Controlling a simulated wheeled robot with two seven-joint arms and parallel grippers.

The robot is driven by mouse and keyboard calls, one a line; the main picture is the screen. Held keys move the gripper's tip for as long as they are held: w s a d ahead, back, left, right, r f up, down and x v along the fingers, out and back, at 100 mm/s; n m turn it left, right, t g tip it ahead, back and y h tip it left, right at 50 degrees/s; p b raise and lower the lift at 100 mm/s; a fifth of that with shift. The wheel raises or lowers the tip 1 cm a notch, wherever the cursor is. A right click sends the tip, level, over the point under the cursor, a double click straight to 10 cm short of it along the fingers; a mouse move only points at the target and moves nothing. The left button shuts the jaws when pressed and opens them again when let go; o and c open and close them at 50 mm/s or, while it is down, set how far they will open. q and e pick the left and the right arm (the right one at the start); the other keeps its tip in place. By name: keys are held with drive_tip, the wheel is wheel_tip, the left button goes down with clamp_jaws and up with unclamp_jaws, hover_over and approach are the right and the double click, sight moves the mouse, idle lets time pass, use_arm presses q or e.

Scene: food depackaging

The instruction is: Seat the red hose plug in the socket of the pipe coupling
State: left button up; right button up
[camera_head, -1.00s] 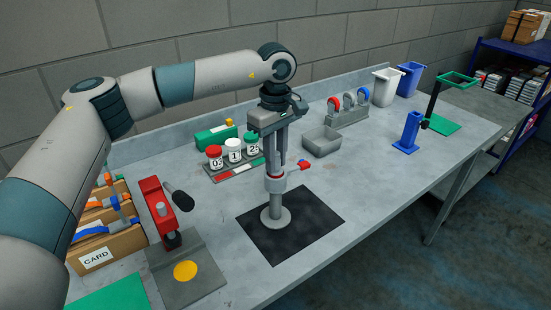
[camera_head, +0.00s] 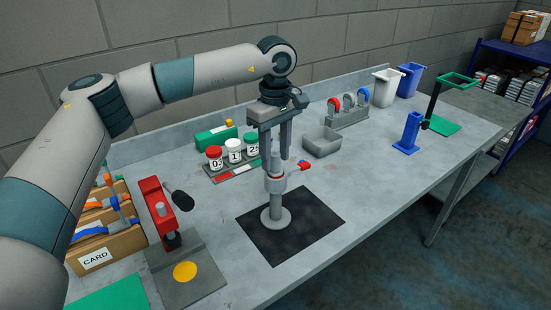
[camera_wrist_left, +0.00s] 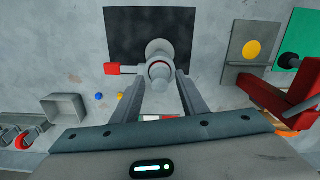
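The pipe coupling (camera_head: 277,212) stands upright on a round base on a black mat, with a side branch. The red-ringed grey hose plug (camera_head: 275,165) stands upright at its top; how deep it sits I cannot tell. In the left wrist view the plug (camera_wrist_left: 160,72) shows a red ring around it, above the coupling's round base (camera_wrist_left: 158,46). My left gripper (camera_head: 279,158) is above the coupling, fingers pointing down and apart. In the wrist view its fingertips (camera_wrist_left: 158,82) are on either side of the plug with gaps. My right gripper is not in view.
A red lever (camera_head: 304,166) sticks out right of the coupling. Behind are lidded jars (camera_head: 233,152) and a grey bin (camera_head: 321,141). A red press-like device (camera_head: 161,212) stands left. The black mat (camera_head: 310,215) is clear around the base; the table's right middle is free.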

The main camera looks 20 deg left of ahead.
use_arm(q)
wheel_tip(320, 180, up, 10)
drive_tip(key=b, duration=0.3)
drive_tip(key=shift+f, duration=0.25)
drive_tip(key=shift+r, duration=0.7)
drive_tip(key=shift+f, duration=0.1)
